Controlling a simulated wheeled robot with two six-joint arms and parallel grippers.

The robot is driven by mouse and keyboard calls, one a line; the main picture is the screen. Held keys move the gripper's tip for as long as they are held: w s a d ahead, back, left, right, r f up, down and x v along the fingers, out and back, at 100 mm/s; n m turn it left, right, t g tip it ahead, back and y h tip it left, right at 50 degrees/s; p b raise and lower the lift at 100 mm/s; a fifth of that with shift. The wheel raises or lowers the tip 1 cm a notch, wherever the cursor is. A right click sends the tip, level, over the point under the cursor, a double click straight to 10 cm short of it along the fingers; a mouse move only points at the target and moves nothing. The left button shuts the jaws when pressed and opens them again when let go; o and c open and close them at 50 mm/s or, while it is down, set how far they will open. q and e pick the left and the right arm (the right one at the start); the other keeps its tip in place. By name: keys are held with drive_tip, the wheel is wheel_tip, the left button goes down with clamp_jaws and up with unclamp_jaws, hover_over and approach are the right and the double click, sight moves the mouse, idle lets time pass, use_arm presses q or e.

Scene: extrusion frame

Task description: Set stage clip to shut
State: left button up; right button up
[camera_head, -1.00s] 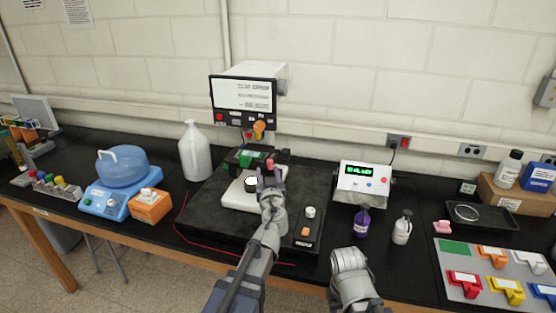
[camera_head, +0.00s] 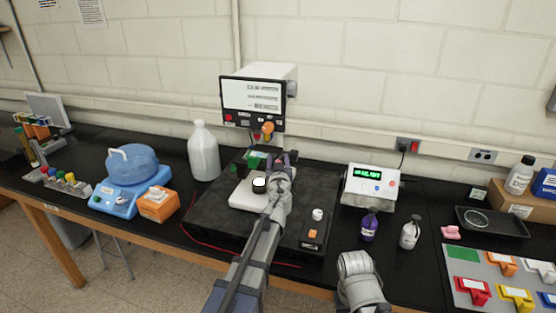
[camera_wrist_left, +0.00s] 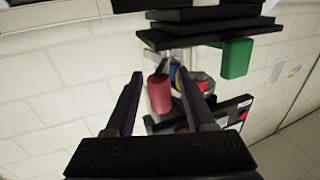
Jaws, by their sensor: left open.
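The microscope (camera_head: 250,187) stands on a black base plate, with a dark stage and a green block (camera_head: 257,159) above its white foot. My left gripper (camera_head: 281,160) is at the right side of the stage, and the arm hides part of it. In the left wrist view the gripper (camera_wrist_left: 160,88) is open. A red rounded knob (camera_wrist_left: 159,93) shows between its fingers, apart from both; I cannot tell for certain that it is the stage clip. The green block (camera_wrist_left: 237,58) is to the right there, by the dark stage plates (camera_wrist_left: 205,38). The clip's position is not clear.
A white jug (camera_head: 203,152) and an orange box (camera_head: 158,205) stand to the left. A display box (camera_head: 370,186), a purple bottle (camera_head: 369,224) and a white bottle (camera_head: 410,232) stand to the right. My right arm is low in front.

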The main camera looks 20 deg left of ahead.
use_arm(q)
drive_tip(key=shift+w, duration=0.15)
clamp_jaws()
idle(0.4)
